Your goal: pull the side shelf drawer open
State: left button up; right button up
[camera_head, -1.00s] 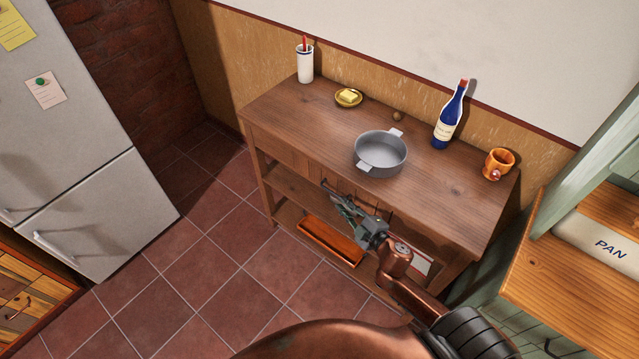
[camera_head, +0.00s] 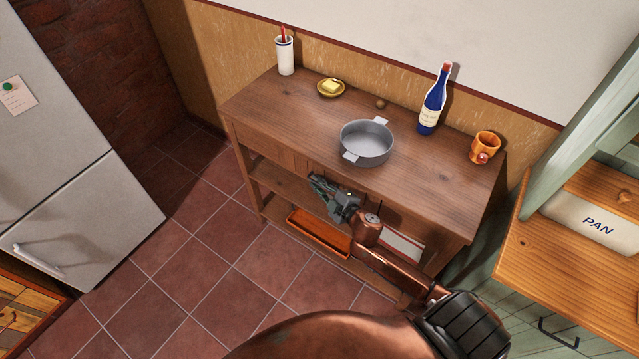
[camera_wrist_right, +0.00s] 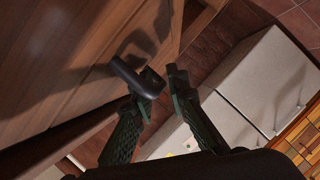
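The side shelf is a brown wooden table (camera_head: 255,112) with drawer fronts (camera_head: 264,147) under its top and open shelves below. The drawer front by my gripper looks closed. In the right wrist view a dark bar handle (camera_wrist_right: 130,74) stands out from the wooden front (camera_wrist_right: 60,62). My right gripper (camera_head: 318,184) is just in front of the drawer row, below the pot. In the wrist view its fingers (camera_wrist_right: 164,92) are apart, with the handle by the left fingertip; I cannot tell whether they touch. My left gripper is out of view.
On the tabletop stand a grey pot (camera_head: 366,146), a blue bottle (camera_head: 432,105), an orange mug (camera_head: 485,147), a butter dish (camera_head: 331,88) and a white holder (camera_head: 285,55). A fridge (camera_head: 75,190) is at the left. A wooden counter (camera_head: 560,262) is at the right. Tiled floor in front is free.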

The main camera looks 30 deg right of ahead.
grip_shut()
dwell(0.4)
